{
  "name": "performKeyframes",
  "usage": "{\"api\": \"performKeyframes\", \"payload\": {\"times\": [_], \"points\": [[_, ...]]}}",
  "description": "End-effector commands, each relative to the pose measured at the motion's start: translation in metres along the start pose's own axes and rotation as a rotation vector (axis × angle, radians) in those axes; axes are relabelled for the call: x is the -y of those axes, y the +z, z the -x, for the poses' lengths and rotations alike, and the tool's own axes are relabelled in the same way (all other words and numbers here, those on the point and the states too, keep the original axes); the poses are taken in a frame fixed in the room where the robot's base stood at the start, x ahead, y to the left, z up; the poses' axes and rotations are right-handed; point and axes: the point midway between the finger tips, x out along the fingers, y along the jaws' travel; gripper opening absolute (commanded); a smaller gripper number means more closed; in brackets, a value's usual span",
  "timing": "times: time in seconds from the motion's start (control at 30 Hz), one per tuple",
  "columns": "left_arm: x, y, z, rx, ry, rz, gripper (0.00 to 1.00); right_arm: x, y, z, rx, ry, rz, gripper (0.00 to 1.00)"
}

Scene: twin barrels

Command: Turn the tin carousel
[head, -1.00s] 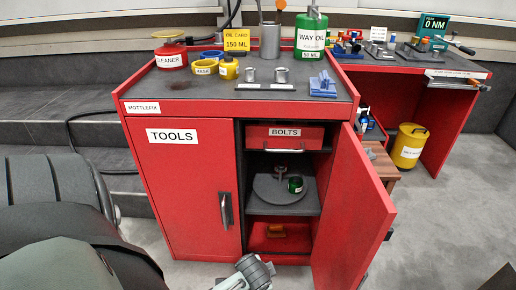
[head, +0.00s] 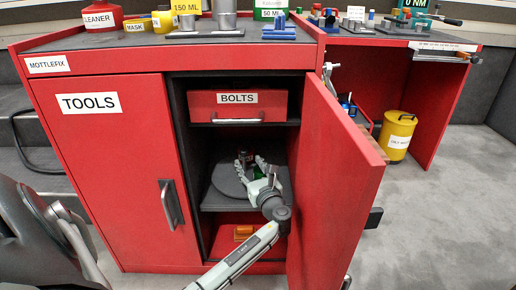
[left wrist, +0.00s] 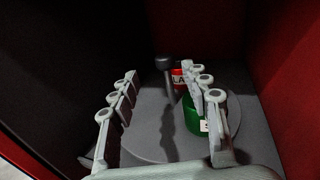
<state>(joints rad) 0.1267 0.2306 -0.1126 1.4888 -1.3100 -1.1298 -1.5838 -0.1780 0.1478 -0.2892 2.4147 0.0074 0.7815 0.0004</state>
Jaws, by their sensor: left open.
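The tin carousel is a grey round plate (head: 222,178) on the middle shelf of the open cabinet. In the left wrist view its plate (left wrist: 145,138) carries an upright dark post with a round knob (left wrist: 165,63). A green tin (left wrist: 218,103) stands on the right of the plate, and a red labelled tin (left wrist: 177,79) is behind, partly hidden. My left gripper (head: 256,165) is inside the cabinet over the plate, open, its fingers (left wrist: 160,92) spread on either side of the post. The right finger overlaps the green tin; I cannot tell whether they touch. My right gripper is out of view.
The open red door (head: 335,180) stands just right of my left arm. A bolts drawer (head: 237,104) is above the shelf, and an orange item (head: 243,232) lies below. The closed tools door (head: 105,165) is at left. A yellow can (head: 397,135) stands further right.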

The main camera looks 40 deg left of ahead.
Motion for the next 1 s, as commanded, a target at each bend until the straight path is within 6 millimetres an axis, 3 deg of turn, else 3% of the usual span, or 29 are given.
{"api": "performKeyframes", "payload": {"times": [0.17, 0.6, 1.0], "points": [[0.001, 0.001, -0.007, 0.012, 0.0, -0.017, 0.47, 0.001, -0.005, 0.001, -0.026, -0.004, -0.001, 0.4], [0.001, 0.0, -0.07, 0.01, 0.001, -0.014, 0.47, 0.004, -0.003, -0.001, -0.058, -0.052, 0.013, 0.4], [0.001, 0.002, -0.079, 0.008, 0.0, -0.014, 0.47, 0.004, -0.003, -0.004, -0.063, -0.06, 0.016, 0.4]]}}
